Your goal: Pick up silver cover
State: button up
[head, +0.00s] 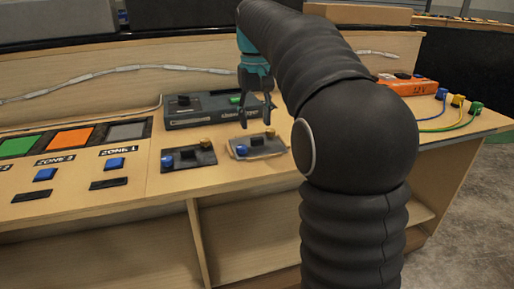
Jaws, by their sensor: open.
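A silver-grey cover (257,147) lies on the wooden console top, right of a similar dark plate. It has a flat face with rounded edges and small knobs on it. My gripper (257,121) points down above and just behind the cover, with its dark fingers spread and nothing between them. The fingertips appear near the cover's far edge; whether they touch it I cannot tell.
A dark plate (188,157) with a blue and a brass knob sits left of the cover. A dark box (205,108) stands behind. An orange device (408,84) with cables is at right. Coloured zone panels (70,138) and blue buttons are at left.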

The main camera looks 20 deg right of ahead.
aim_at(257, 135)
jog(key=shift+w+d+f+b, duration=0.15)
jog(key=shift+f+b, duration=0.35)
jog(key=shift+f, duration=2.1)
grip_shut()
